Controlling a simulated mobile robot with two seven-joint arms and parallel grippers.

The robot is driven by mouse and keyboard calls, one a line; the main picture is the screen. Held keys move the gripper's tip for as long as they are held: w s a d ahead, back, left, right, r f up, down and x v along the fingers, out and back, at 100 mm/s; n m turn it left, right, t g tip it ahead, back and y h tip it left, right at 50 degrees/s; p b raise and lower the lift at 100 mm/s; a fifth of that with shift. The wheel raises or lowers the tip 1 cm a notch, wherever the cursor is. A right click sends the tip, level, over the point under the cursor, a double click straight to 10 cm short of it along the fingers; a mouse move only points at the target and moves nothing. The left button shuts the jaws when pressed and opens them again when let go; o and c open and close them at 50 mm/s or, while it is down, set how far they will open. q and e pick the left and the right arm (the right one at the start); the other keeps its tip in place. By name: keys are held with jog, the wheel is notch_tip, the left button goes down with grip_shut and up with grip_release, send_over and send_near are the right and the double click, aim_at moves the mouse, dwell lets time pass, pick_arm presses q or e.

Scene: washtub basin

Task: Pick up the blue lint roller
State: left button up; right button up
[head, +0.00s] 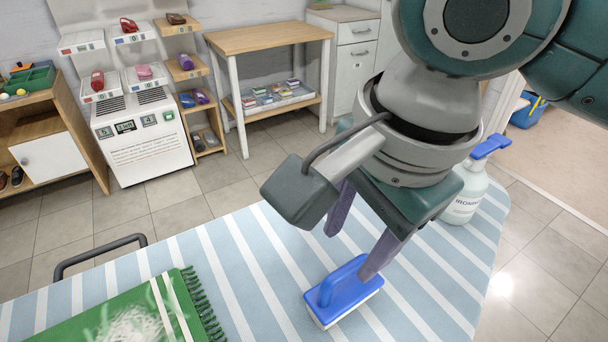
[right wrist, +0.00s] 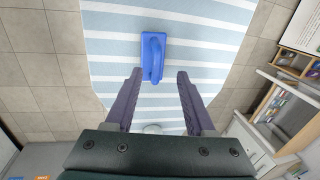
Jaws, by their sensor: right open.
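The blue lint roller (head: 345,292) lies on the blue-and-white striped table top. It looks like a flat blue block with a raised handle and a pale underside. It also shows in the right wrist view (right wrist: 154,56), just beyond my fingertips, with its handle pointing toward the gap between them. My right gripper (head: 350,254) is open and empty, pointing down above the table by the roller. In the head view one finger overlaps the roller's right end; I cannot tell whether they touch. In the right wrist view both fingers (right wrist: 160,75) are spread apart. My left gripper is out of view.
A white spray bottle (head: 466,193) with a blue trigger stands on the table's right side, close to my right arm. A green fringed cloth (head: 110,318) lies at the front left. Striped table surface (head: 240,240) between them is clear. A dark metal rail (head: 98,252) sticks out at the left edge.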

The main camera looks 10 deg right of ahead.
aim_at(342, 272)
notch_tip(342, 272, down, 2)
jog(key=shift+a+f, duration=0.15)
jog(key=shift+f, duration=0.05)
jog(key=f, duration=0.3)
jog(key=w+f+b, duration=0.1)
jog(key=f, duration=0.1)
jog(key=shift+f, duration=0.25)
grip_shut()
dwell(0.4)
